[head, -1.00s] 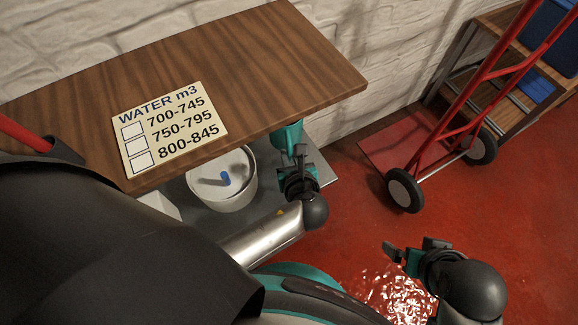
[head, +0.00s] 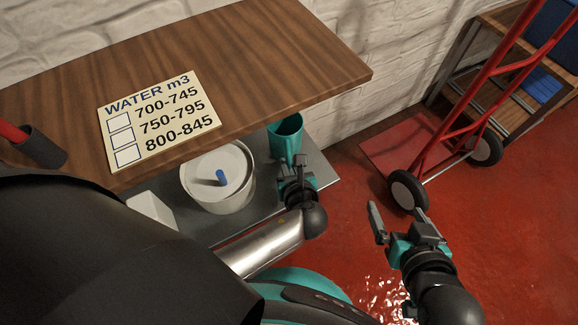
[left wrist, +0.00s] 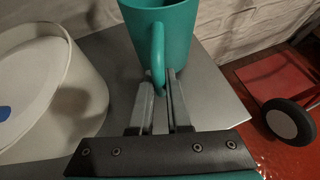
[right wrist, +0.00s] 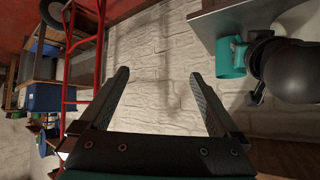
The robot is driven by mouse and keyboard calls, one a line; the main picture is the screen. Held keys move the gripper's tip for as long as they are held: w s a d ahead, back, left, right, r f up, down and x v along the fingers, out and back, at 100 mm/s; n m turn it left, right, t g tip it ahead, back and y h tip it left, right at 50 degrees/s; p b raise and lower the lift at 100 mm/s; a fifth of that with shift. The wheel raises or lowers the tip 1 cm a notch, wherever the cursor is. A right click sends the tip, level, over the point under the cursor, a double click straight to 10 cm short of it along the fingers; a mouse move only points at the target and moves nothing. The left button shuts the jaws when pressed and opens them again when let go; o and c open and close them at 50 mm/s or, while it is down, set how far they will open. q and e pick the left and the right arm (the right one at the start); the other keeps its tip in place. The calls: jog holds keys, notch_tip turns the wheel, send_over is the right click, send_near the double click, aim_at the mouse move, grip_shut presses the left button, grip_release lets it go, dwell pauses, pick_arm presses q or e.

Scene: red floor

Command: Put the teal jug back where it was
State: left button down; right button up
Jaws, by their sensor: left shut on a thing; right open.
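The teal jug (head: 286,138) stands upright at the right end of the grey lower shelf (head: 318,172), partly under the wooden top. My left gripper (head: 297,170) is shut on its handle; in the left wrist view the fingers (left wrist: 163,90) close around the lower part of the handle of the jug (left wrist: 168,35). The jug also shows in the right wrist view (right wrist: 231,57). My right gripper (head: 398,224) is open and empty over the red floor; its spread fingers show in the right wrist view (right wrist: 162,95).
A white lidded bucket (head: 218,180) with a blue handle stands left of the jug. A white block (head: 151,211) lies further left. The wooden top (head: 260,60) with the water sign (head: 150,118) overhangs the shelf. A red hand truck (head: 440,140) stands to the right.

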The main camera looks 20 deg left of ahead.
pick_arm(q)
jog(key=shift+f, duration=0.4)
pick_arm(e)
jog(key=shift+w+a+r+t+y, duration=0.2)
jog(key=shift+w+a+t+y, duration=0.1)
jog(key=shift+a+t, duration=0.35)
pick_arm(q)
jog(key=shift+f, duration=0.15)
jog(key=c, duration=0.9)
grip_release()
pick_arm(e)
jog(key=shift+a, duration=0.1)
